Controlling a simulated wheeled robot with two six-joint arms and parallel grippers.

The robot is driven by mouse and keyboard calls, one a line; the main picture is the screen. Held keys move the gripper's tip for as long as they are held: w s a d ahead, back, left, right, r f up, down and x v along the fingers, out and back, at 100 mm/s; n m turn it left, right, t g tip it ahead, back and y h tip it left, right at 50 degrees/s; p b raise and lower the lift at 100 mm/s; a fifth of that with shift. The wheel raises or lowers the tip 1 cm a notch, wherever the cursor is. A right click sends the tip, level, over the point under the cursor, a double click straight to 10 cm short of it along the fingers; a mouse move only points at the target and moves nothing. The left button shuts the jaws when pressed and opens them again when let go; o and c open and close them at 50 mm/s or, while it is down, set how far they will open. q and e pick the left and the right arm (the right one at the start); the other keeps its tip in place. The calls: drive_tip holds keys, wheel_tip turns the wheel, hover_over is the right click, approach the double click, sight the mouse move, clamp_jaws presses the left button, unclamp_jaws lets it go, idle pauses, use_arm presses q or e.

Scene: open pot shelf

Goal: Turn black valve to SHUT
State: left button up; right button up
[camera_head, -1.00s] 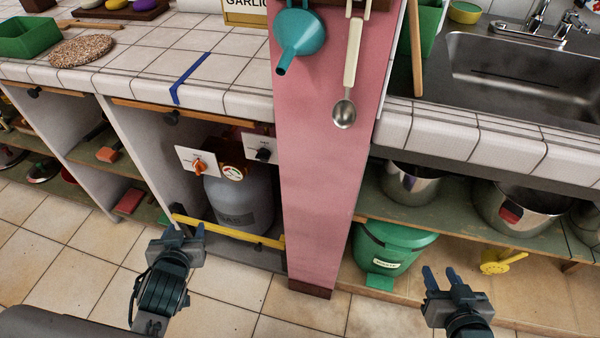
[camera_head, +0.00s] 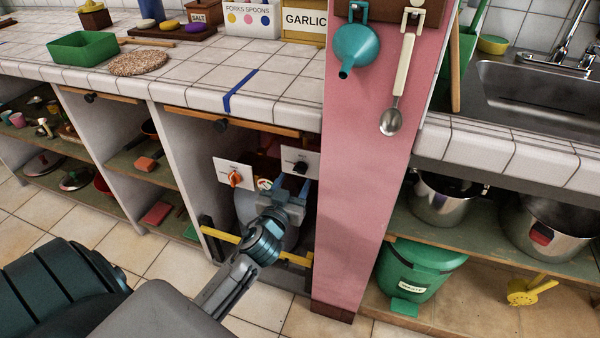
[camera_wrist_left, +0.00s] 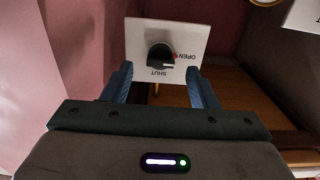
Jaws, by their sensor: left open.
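The black valve (camera_head: 301,167) is a knob on a white plate (camera_head: 314,160) inside the open bay under the tiled counter. In the left wrist view the black knob (camera_wrist_left: 160,56) sits on its plate (camera_wrist_left: 138,31), marked OPEN at the right and SHUT at the bottom, lettering upside down. A pale line on the knob points right, on the OPEN side. My left gripper (camera_head: 289,188) is open just in front of and below the knob. In the wrist view its fingers (camera_wrist_left: 160,69) stand either side of the knob, apparently without touching it. My right gripper is out of view.
An orange valve (camera_head: 235,179) on another white plate is left of the black one. A grey gas cylinder (camera_head: 247,207) stands behind my gripper, with a yellow bar (camera_head: 217,234) across the bay's front. The pink pillar (camera_head: 365,190) closes the right side.

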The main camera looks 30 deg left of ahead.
sight(300, 169)
use_arm(q)
drive_tip(key=shift+x, duration=2.2)
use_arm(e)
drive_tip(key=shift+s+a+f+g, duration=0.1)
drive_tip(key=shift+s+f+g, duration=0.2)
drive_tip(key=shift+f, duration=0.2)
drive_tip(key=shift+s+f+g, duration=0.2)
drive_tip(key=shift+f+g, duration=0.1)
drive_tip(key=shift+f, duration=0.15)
use_arm(q)
drive_tip(key=shift+c, duration=0.4)
drive_tip(key=c, duration=0.9)
